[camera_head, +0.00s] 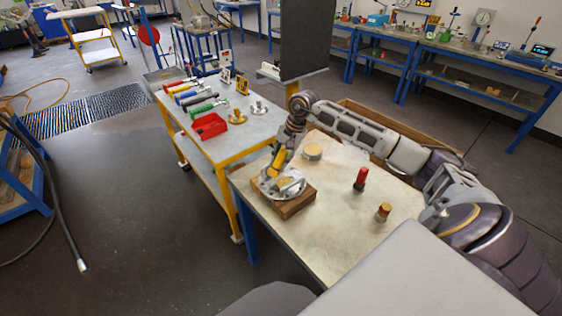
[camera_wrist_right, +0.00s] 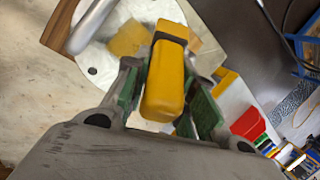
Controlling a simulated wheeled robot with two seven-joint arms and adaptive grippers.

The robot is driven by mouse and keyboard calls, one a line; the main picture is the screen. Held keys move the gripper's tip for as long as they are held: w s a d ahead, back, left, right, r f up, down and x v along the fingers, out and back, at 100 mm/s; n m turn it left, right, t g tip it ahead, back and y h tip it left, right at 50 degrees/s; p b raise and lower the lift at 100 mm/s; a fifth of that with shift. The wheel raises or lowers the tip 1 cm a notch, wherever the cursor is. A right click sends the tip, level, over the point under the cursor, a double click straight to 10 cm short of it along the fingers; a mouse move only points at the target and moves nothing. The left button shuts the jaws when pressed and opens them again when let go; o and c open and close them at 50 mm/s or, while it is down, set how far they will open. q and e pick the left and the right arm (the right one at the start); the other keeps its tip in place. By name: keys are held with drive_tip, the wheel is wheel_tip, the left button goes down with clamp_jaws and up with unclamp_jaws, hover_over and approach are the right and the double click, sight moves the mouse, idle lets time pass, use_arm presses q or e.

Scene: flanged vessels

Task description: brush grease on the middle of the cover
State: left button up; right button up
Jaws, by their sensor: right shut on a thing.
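The cover (camera_head: 292,184) is a round grey metal piece resting on a wooden block (camera_head: 297,206) at the left of the near bench. In the right wrist view the cover (camera_wrist_right: 98,62) has a bolt hole and a yellowish patch (camera_wrist_right: 128,38) beside the brush. My right gripper (camera_head: 279,152) is above the cover, shut on the yellow handle of the brush (camera_head: 275,161). The handle (camera_wrist_right: 163,84) sits between green finger pads in the wrist view. The brush tip is hidden, so I cannot tell whether it touches the cover. My left gripper is not in view.
A cart (camera_head: 240,150) beyond holds a red bin (camera_head: 208,125) and several coloured tools. The bench's front is clear.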

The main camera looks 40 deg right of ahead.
sight(281, 149)
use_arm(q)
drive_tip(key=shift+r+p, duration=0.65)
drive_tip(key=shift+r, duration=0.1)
use_arm(e)
drive_tip(key=shift+r, duration=2.1)
drive_tip(key=shift+r, duration=0.1)
drive_tip(key=shift+r+p, duration=0.5)
drive_tip(key=shift+r, duration=0.9)
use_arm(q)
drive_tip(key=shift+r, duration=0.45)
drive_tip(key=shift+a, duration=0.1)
use_arm(e)
drive_tip(key=shift+w+f+b, duration=0.15)
drive_tip(key=shift+f+b, duration=0.3)
drive_tip(key=shift+f, duration=0.1)
drive_tip(key=shift+w+f+b, duration=0.15)
drive_tip(key=shift+f+b, duration=0.3)
drive_tip(key=shift+f, duration=0.1)
drive_tip(key=shift+w+d+f+b, duration=0.1)
drive_tip(key=shift+w+f+b, duration=0.05)
drive_tip(key=shift+f+b, duration=0.25)
drive_tip(key=shift+f, duration=0.25)
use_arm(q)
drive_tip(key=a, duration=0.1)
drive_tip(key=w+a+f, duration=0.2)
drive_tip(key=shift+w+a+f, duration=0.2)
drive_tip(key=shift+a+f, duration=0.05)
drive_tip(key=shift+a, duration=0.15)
